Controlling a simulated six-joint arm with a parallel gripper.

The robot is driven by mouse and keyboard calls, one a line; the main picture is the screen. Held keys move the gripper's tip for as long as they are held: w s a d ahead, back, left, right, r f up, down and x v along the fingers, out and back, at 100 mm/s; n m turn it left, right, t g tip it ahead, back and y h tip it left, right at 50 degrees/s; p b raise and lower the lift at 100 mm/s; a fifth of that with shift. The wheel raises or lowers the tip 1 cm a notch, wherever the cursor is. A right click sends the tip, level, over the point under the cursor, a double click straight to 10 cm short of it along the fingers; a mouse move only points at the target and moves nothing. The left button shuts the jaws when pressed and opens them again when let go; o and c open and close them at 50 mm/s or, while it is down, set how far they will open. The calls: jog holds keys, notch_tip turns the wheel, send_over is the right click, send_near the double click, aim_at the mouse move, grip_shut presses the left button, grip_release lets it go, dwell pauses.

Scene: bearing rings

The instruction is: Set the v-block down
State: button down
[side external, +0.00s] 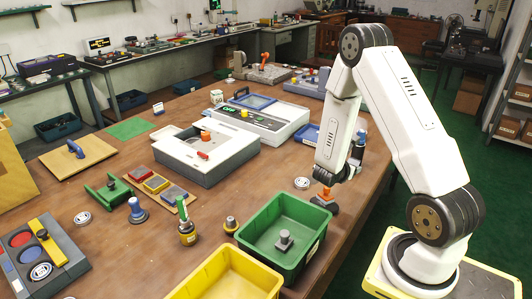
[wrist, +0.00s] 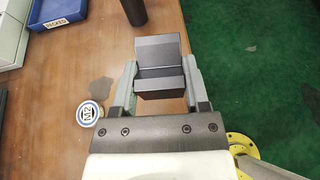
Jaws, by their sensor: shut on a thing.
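The v-block (wrist: 160,72) is a dark grey block with a stepped notch, held between my gripper's two grey fingers in the wrist view. My gripper (wrist: 161,88) is shut on it, over the wooden table close to its right edge. In the side external view the end of my arm is low over the right part of the table, with the v-block too small there to make out surely. I cannot tell whether the v-block's underside touches the table.
A ring marked M2 (wrist: 90,113) lies left of my gripper. A green bin (side external: 262,251) and a yellow bin (side external: 206,285) stand nearer. Green floor lies beyond the edge.

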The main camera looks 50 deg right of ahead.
jog(key=shift+r, duration=0.1)
jog(key=shift+r, duration=2.65)
jog(key=s+a+f+m+g+y, duration=0.3)
jog(key=s+a+m+g+y, duration=0.3)
jog(key=m+g, duration=0.4)
jog(key=w+a+f+m+y, duration=0.1)
jog(key=a+m+y, duration=0.3)
jog(key=m+y, duration=0.1)
jog(key=w+a+f+m+y, duration=0.1)
jog(key=a+m+y, duration=0.3)
jog(key=a+y, duration=0.1)
jog(key=w+a+f+m+y, duration=0.1)
jog(key=w+a+m+y, duration=0.1)
jog(key=a+m+y, duration=0.2)
jog(key=shift+a+m+y, duration=0.35)
jog(key=shift+m+y, duration=0.45)
jog(key=w+a+r+m+t+y, duration=0.1)
jog(key=w+a+r+m+t, duration=0.15)
jog(key=w+m+t, duration=0.35)
jog(key=w+a+r+m+t+y, duration=0.1)
jog(key=w+a+m+t+y, duration=0.25)
jog(key=w, duration=0.55)
jog(key=w+a+r+m+t, duration=0.2)
jog(key=w+m+t, duration=0.4)
jog(key=w+t, duration=0.1)
jog(key=shift+n, duration=0.25)
jog(key=shift+d+f, duration=0.15)
jog(key=shift+f, duration=1)
jog(key=shift+d+f, duration=0.1)
jog(key=shift+f, duration=1.05)
